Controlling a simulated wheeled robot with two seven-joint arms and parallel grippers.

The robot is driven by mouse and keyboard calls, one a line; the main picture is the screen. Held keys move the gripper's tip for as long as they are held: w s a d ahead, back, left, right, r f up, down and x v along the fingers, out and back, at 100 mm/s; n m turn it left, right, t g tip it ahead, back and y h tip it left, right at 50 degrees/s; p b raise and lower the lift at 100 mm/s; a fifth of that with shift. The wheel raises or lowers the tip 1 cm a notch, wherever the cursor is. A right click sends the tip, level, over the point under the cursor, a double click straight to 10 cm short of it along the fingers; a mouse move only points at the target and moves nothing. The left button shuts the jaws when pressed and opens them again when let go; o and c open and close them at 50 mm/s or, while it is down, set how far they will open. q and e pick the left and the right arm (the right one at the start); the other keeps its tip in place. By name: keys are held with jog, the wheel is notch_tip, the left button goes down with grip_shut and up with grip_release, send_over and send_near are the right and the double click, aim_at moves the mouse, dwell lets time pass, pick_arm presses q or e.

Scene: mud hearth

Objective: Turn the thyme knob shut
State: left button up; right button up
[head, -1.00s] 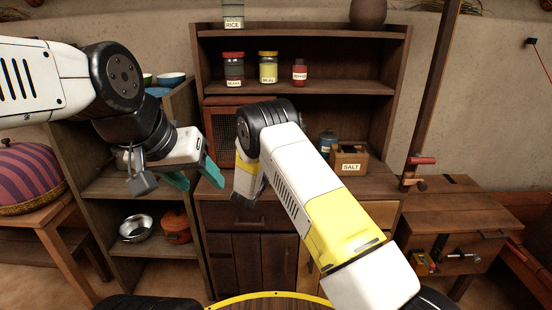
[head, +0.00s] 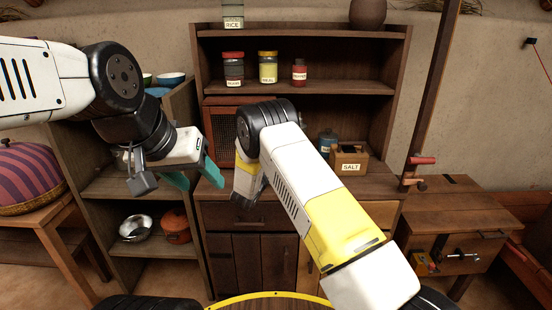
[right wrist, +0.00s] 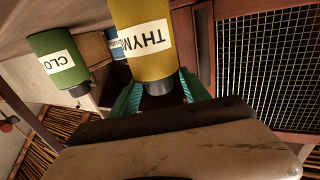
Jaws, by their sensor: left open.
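The yellow thyme jar (right wrist: 148,42), its label upside down in the picture, shows in the right wrist view. A dark knob (right wrist: 162,88) sits at its lower end in the picture. My right gripper (right wrist: 160,88) has its teal fingers on either side of this knob. The fingertips are partly hidden by the jar, so I cannot tell whether they press on the knob. In the head view, my right arm hides its gripper and the thyme jar. My left gripper (head: 195,176) is open and empty, left of the cabinet.
A green jar (right wrist: 57,60) labelled "CLO" is beside the thyme jar, with a mesh panel (right wrist: 265,65) opposite. The cabinet's upper shelf (head: 340,87) holds several jars. A salt box (head: 350,160) stands on the counter. A shelf unit with bowls (head: 110,187) is below my left gripper.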

jog(key=shift+s, duration=0.1)
jog(key=v, duration=0.7)
jog(key=shift+s, duration=0.3)
jog(key=shift+a, duration=0.15)
